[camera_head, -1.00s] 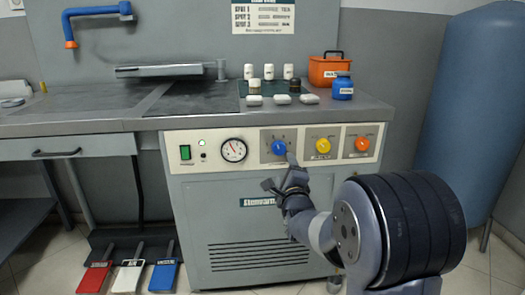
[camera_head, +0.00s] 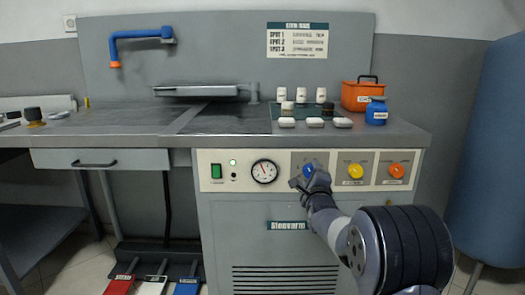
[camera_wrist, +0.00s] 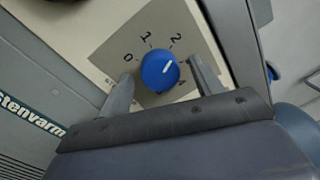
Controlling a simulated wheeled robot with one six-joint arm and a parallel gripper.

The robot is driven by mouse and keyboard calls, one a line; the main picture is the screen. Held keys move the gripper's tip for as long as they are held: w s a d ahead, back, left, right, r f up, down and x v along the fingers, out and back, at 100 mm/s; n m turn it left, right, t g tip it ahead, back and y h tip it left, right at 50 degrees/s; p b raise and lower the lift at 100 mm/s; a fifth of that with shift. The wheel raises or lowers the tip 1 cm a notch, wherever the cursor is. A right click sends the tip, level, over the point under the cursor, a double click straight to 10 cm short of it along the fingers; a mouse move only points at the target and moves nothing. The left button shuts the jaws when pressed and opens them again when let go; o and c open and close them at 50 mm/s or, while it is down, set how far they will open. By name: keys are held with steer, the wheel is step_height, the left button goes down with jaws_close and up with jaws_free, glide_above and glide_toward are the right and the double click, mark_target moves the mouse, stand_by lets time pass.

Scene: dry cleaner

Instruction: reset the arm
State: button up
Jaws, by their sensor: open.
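My gripper (camera_head: 314,183) is at the front panel of the grey machine, by the blue knob (camera_head: 308,169). In the wrist view my gripper (camera_wrist: 162,80) is open, with one finger on each side of the blue knob (camera_wrist: 158,74). I cannot tell whether the fingers touch it. The white mark on the knob points to the upper right, past the printed 2. The arm reaches in from the lower right of the head view.
A yellow knob (camera_head: 355,171) and an orange knob (camera_head: 397,170) sit to the right on the panel. A gauge (camera_head: 264,171) and a green switch (camera_head: 216,171) are to the left. White containers, an orange box (camera_head: 362,95) and a blue jar (camera_head: 376,113) stand on the counter above.

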stand_by(0.3)
steer(key=s+p, duration=0.2)
steer(key=s, duration=0.8)
steer(key=w+n+y+p, duration=0.1)
steer(key=w+n+p, duration=0.4)
steer(key=w+n, duration=0.5)
steer(key=n, duration=0.9)
steer(key=shift+d+n+g+y+p, duration=0.15)
steer(key=shift+n+g+y+p, duration=0.15)
stand_by(0.4)
steer(key=shift+r, duration=0.1)
stand_by(0.3)
